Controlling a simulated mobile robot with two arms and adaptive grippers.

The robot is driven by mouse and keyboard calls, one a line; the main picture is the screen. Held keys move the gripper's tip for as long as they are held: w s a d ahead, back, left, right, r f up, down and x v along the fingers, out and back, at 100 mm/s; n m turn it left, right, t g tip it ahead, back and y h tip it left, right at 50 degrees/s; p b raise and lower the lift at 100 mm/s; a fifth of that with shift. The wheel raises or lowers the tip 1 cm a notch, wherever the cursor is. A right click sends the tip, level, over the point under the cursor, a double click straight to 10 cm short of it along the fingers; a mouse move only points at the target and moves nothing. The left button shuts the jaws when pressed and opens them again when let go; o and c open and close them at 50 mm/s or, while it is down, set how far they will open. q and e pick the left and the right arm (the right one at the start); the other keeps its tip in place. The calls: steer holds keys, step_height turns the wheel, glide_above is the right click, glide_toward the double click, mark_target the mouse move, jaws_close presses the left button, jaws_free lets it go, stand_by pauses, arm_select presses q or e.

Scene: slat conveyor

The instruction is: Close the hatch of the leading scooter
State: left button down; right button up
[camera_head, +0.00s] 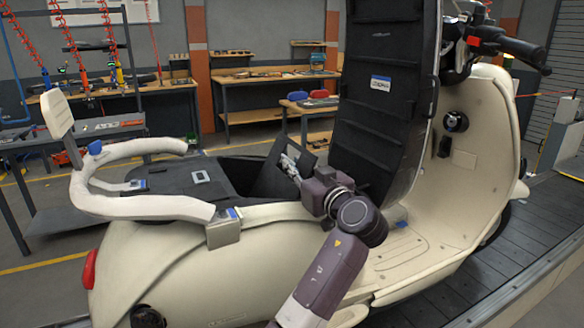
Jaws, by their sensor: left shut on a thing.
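The cream scooter (270,245) stands in front of me. A tall black panel (372,120) with a white and blue label stands upright above it, towards the handlebar. A smaller dark flap (271,180) stands tilted at the front of the black rear compartment area (165,178). My left gripper (285,162) is at this flap, its fingers closed on the flap's edge. The wrist hides part of the body behind it. I cannot tell for certain which panel is the hatch. My right gripper is not in view.
A white grab rail (140,207) curves around the scooter's rear. The handlebar (505,45) is at upper right. The scooter stands on a dark slatted conveyor (500,260). Workbenches (165,90) with tools line the back wall.

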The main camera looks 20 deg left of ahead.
arm_select(q)
steer(key=shift+d, duration=0.15)
steer(key=c, duration=2.2)
jaws_free()
steer(key=shift+o, duration=0.5)
steer(key=shift+w+d, duration=0.15)
steer(key=shift+s+d, duration=0.1)
steer(key=shift+s, duration=0.15)
steer(key=v, duration=0.7)
steer(key=shift+d, duration=0.1)
steer(key=shift+w, duration=0.1)
